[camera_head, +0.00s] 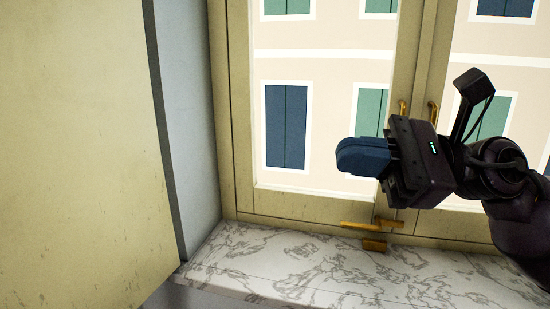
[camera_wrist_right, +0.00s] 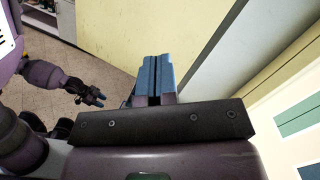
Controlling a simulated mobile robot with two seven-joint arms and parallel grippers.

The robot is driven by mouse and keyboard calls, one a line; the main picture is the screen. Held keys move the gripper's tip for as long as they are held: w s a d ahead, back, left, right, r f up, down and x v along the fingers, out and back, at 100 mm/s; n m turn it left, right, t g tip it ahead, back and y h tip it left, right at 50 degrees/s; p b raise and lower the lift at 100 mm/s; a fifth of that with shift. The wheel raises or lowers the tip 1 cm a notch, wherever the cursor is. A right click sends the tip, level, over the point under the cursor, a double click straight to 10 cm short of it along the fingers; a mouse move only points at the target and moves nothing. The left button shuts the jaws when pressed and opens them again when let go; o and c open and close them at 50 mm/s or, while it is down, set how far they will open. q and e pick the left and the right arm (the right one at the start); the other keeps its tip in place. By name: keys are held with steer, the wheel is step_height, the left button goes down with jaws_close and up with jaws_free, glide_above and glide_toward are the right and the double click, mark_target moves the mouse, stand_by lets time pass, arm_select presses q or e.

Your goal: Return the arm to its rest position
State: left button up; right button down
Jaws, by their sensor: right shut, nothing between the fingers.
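My right gripper (camera_head: 352,157) is raised in front of the window at the right of the head view, with its blue fingers pointing left. The fingers are shut with nothing between them. In the right wrist view the same gripper (camera_wrist_right: 157,72) shows its two blue fingers side by side, touching. My left gripper (camera_wrist_right: 97,98) shows small at the left of the wrist view, low over the tiled floor. It is too small to tell whether it is open. It is not in the head view.
A yellowish panel (camera_head: 70,150) stands close at the left of the head view. A marble sill (camera_head: 290,265) runs below the window frame (camera_head: 233,130), which has brass handles (camera_head: 403,107). A cabinet or shelf (camera_wrist_right: 50,15) stands at the back left of the wrist view.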

steer(key=w+d+f+m+t+h, duration=0.1)
steer(key=w+d+f+m+t, duration=0.25)
steer(key=m+t, duration=0.75)
steer(key=w+d+f+m+t+h, duration=0.1)
steer(key=w+d+f+m+t, duration=0.2)
steer(key=m+t, duration=0.85)
steer(key=d+f+m+g+h, duration=0.2)
steer(key=d+f+m+h, duration=0.3)
steer(key=f+m+h, duration=0.5)
steer(key=d+f+m+g+h, duration=0.1)
steer(key=d+f+m+h, duration=0.5)
steer(key=m, duration=0.8)
steer(key=s+d+f+m+g+h, duration=0.1)
steer(key=s+f+m+g+h, duration=0.1)
steer(key=s+f+m+g, duration=0.45)
steer(key=s+d+f+m+g+h, duration=0.2)
steer(key=s+f, duration=0.2)
steer(key=f, duration=0.6)
steer(key=s+a+f+m+g+y, duration=0.2)
steer(key=s+f+m+g, duration=0.45)
steer(key=s, duration=0.85)
steer(key=w+f+n+t+b, duration=0.1)
steer(key=w+f+t+b, duration=0.1)
steer(key=f, duration=0.6)
steer(key=w+f+n+t+b, duration=0.1)
steer(key=w+f+t, duration=0.3)
steer(key=f, duration=0.4)
steer(key=shift+w+a+f+y+b, duration=0.2)
steer(key=shift+w+y+b, duration=0.2)
steer(key=shift+w+b, duration=0.5)
